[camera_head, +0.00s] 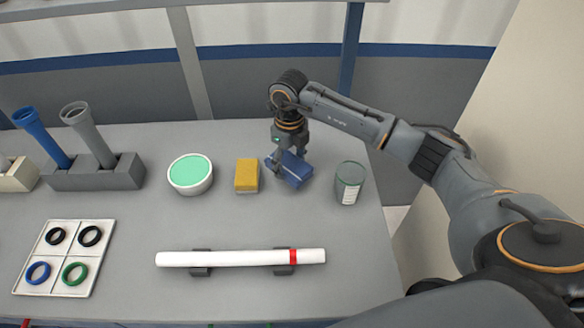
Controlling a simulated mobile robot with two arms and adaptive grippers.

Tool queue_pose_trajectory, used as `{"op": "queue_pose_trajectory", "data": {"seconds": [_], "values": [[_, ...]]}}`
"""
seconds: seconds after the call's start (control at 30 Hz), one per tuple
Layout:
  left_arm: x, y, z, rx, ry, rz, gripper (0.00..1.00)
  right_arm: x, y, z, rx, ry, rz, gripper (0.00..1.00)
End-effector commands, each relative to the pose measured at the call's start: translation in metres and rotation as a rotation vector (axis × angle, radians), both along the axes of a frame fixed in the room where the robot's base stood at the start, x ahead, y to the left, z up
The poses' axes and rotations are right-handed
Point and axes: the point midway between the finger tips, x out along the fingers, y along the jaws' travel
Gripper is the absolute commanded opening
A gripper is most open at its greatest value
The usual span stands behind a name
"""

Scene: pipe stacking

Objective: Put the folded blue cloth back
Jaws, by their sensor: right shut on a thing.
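The folded blue cloth (295,173) is at the back of the grey table, between a yellow block and a grey-green can. It sits at a slant in the picture. My right gripper (282,166) reaches down over its left part and is shut on it. The gripper hides part of the cloth's left side. I cannot tell whether the cloth touches the table or is held just above it. My left gripper is not in view.
A yellow block (247,176) stands close left of the cloth, and a can (349,183) close right. A bowl with green contents (190,174) is further left. A white pipe (220,258) lies on supports in front. A ring tray (64,257) and pipe holder (119,180) are at left.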

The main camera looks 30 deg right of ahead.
Motion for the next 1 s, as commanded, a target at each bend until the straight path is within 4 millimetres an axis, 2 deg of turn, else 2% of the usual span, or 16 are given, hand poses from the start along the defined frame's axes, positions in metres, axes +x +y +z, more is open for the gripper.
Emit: {"op": "queue_pose_trajectory", "data": {"seconds": [0.17,0.37,0.77,0.8,0.87,1.0], "values": [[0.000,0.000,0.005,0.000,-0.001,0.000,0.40,0.004,-0.010,-0.015,0.000,0.004,-0.001,0.40],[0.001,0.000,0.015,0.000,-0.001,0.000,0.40,0.003,-0.009,-0.040,0.000,0.003,0.001,0.40],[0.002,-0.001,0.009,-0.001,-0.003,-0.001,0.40,0.004,-0.009,-0.047,0.000,0.000,0.001,0.40],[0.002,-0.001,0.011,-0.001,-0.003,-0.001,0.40,0.004,-0.009,-0.045,0.000,0.000,0.001,0.73],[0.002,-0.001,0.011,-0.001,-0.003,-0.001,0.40,0.004,-0.009,-0.045,0.000,0.000,0.001,0.86],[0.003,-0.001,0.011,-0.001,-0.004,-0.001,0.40,0.004,-0.009,-0.045,0.000,0.001,0.001,0.88]]}}
